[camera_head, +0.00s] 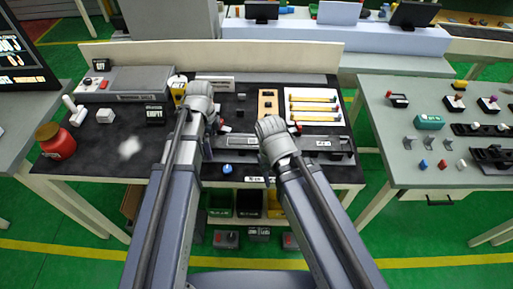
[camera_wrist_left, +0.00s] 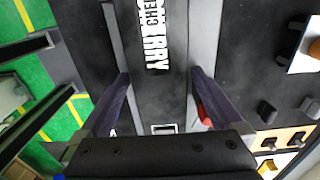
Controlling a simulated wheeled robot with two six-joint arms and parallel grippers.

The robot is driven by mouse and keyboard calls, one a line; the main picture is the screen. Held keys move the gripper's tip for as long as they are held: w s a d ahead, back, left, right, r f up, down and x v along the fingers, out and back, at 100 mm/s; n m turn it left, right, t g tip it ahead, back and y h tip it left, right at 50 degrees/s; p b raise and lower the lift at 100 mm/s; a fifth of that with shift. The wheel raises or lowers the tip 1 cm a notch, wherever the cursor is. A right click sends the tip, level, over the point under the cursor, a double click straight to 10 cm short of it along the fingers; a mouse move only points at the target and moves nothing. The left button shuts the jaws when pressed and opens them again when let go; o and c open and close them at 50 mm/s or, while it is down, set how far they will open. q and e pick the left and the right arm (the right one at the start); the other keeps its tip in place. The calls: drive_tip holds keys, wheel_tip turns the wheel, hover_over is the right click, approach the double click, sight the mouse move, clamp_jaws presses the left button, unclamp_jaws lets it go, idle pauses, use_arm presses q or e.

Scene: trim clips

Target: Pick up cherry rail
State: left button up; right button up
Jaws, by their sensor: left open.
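The cherry rail (camera_wrist_left: 150,90) is a long dark bar with a white CHERRY label, seen in the left wrist view. It runs between the two fingers of my left gripper (camera_wrist_left: 158,82), which is open with a finger on each side. I cannot tell whether the fingers touch it. In the head view my left gripper (camera_head: 214,122) is over the left part of a dark rail strip (camera_head: 238,141) on the black bench mat. My right gripper (camera_head: 292,130) is to its right, near the same strip; its fingers are too small to read.
A tray with yellow strips (camera_head: 314,105) and a tan block plate (camera_head: 268,102) lie behind the strip. A red jar (camera_head: 55,141) stands at the left. A grey bench (camera_head: 410,168) with small parts is at the right. The mat's front left is mostly clear.

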use_arm(q)
drive_tip(key=shift+r, duration=0.1)
clamp_jaws()
idle(0.7)
